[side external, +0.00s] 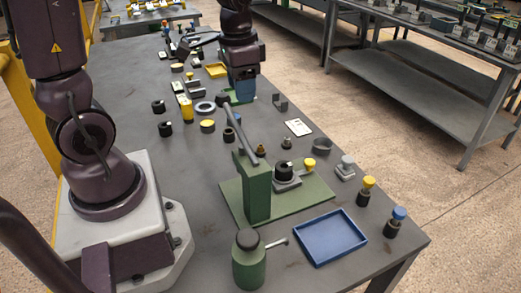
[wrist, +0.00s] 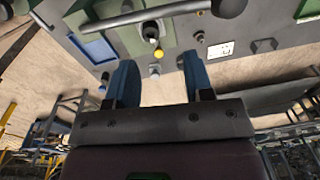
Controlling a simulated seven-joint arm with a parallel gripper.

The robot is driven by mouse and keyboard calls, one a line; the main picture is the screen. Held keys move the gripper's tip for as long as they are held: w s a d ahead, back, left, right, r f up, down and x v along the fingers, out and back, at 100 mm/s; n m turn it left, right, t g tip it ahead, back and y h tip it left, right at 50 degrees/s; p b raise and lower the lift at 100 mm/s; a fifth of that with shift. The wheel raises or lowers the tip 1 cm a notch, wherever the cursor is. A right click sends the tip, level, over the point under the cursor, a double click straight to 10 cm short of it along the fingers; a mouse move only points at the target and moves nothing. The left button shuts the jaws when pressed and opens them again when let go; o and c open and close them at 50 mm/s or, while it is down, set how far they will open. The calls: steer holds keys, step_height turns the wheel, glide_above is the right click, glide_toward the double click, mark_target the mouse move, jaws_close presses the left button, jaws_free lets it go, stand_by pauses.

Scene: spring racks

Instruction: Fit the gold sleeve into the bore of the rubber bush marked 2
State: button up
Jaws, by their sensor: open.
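My gripper (side external: 243,92) is over the far part of the bench in the side view, its blue fingers pointing down. In the wrist view my gripper (wrist: 158,80) is open, with nothing held between its fingers. A small brass-coloured piece (side external: 261,149), which looks like the gold sleeve, stands beside the green press, well apart from my gripper. Black cylinders that look like rubber bushes stand at the left of the bench, one (side external: 158,106) behind another (side external: 165,129). A third dark cylinder (side external: 228,135) stands near the press lever. No number 2 can be read on any.
The green press (side external: 257,190) with its raised lever stands mid-bench. A blue tray (side external: 330,237) lies near the front, and a yellow tray (side external: 216,71) lies far back. Yellow- and blue-topped black pieces (side external: 368,190) (side external: 398,222) line the right edge. Small parts crowd the far bench.

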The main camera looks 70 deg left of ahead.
mark_target(261, 146)
steer(key=w+a+f+m, duration=0.9)
steer(key=f+m, duration=0.3)
steer(key=m, duration=0.2)
steer(key=f, duration=1.2)
steer(key=shift+s, duration=0.35)
jaws_close()
